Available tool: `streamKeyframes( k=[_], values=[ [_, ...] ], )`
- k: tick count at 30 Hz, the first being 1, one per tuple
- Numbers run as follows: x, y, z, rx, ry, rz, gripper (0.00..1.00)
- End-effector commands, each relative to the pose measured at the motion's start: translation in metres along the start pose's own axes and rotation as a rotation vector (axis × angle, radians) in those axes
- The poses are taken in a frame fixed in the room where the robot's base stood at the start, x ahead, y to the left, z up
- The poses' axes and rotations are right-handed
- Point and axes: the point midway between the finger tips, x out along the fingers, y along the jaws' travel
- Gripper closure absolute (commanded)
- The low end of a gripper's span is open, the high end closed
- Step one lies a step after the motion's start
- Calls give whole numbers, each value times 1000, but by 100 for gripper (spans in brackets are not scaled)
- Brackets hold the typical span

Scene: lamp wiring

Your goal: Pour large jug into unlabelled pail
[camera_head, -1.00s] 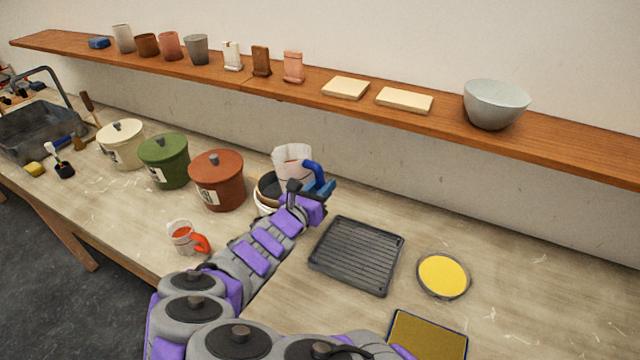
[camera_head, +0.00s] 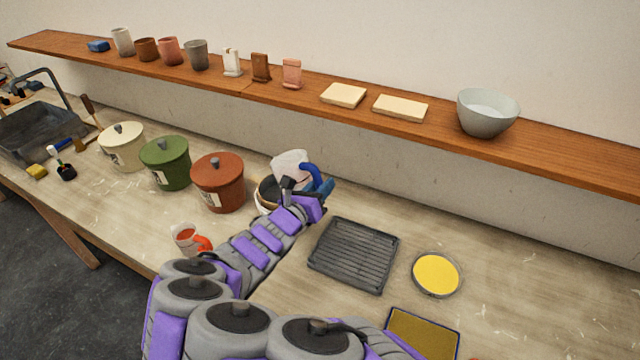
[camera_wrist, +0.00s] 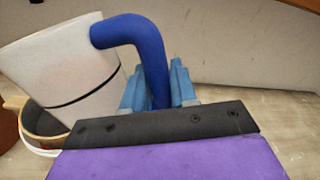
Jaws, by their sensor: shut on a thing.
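My gripper (camera_head: 313,187) is shut on the blue handle of the large jug (camera_head: 289,165). In the wrist view the jug (camera_wrist: 62,66) is whitish with a dark line around it, and the blue handle (camera_wrist: 148,55) runs down between my blue fingers (camera_wrist: 158,88). The jug is tilted to the left, over or close to the unlabelled pail (camera_head: 268,191). The pail stands behind my arm, mostly hidden; its tan rim and white outside (camera_wrist: 42,122) show in the wrist view. I cannot see any liquid flowing or the jug's mouth.
Red-brown (camera_head: 218,182), green (camera_head: 166,162) and cream (camera_head: 122,146) lidded, labelled pails stand left of the unlabelled pail. A small jug with a red handle (camera_head: 190,240) is near the front edge. A ribbed black tray (camera_head: 354,254) lies right of my arm. A wooden shelf (camera_head: 350,120) runs above.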

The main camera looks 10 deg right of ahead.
Motion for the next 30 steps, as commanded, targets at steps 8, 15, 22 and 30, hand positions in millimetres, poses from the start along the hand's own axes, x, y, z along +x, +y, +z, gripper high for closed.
streamKeyframes(
  k=[8, 15, 22, 30],
  values=[
    [0, -4, 8, -52, 10, 0, 100],
    [0, -6, 12, -98, 20, -1, 100],
    [0, -6, 15, -143, 31, 0, 100],
    [-1, -7, 20, -195, 41, 0, 100]
  ],
)
